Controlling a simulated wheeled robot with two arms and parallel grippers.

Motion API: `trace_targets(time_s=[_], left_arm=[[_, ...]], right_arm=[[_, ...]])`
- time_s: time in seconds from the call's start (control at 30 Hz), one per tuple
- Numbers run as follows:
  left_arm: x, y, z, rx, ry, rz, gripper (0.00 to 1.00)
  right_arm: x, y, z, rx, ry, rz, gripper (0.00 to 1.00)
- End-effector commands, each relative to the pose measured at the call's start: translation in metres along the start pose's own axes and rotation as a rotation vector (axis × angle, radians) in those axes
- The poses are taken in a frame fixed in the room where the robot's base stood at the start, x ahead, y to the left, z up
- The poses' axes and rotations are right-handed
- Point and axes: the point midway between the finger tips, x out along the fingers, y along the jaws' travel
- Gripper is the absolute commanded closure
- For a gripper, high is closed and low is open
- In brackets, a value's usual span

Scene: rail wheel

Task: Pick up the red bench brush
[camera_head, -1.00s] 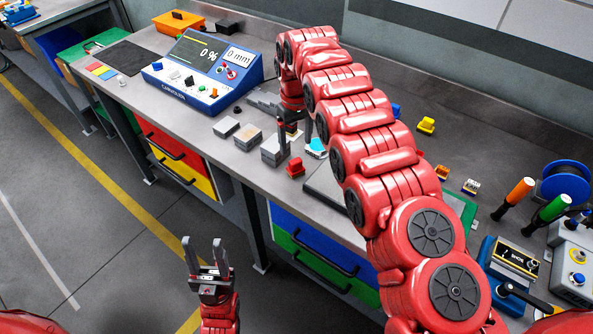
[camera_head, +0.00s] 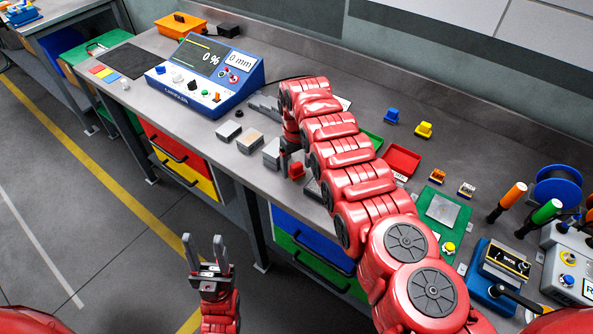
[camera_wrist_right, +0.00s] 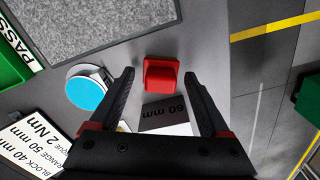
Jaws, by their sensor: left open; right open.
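A small red block-shaped object, which I take to be the red bench brush (camera_head: 296,171), stands near the front edge of the bench. In the right wrist view the red brush (camera_wrist_right: 162,72) appears between and slightly beyond the fingertips, with a gap on both sides. My right gripper (camera_wrist_right: 160,80) is open and empty above the bench; in the head view it is mostly hidden behind my right arm. My left gripper (camera_head: 203,240) is open and empty, out over the floor in front of the bench.
A grey block marked 60 mm (camera_wrist_right: 166,112) lies close to the brush, below it in the wrist view. A round blue-topped piece (camera_wrist_right: 88,90) sits just left of the fingers. A grey mat (camera_wrist_right: 100,20) lies beyond. A blue display console (camera_head: 205,75) stands further left.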

Motion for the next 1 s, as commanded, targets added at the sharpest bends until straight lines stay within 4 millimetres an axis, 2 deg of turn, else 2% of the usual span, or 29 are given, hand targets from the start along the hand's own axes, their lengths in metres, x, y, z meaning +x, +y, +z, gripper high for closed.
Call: trace_targets(time_s=[0.07, 0.5, 0.53, 1.0], left_arm=[[0.0002, 0.0, 0.0, 0.0, 0.0, 0.0, 0.5], [0.0002, 0.0, -0.0001, 0.0, 0.0, 0.0, 0.5], [0.0002, 0.0, -0.0001, 0.0, 0.0, 0.0, 0.5], [-0.0014, 0.0001, 0.0002, 0.0, 0.0, 0.0, 0.5]], right_arm=[[-0.0007, 0.0, -0.0002, 0.0, 0.001, 0.0, 0.2], [-0.001, 0.0001, -0.0002, 0.001, 0.001, 0.0, 0.97], [-0.0009, 0.0, -0.0002, 0.0, 0.001, 0.0, 1.0], [-0.0053, 0.0001, -0.0011, 0.001, 0.001, 0.0, 1.0]])
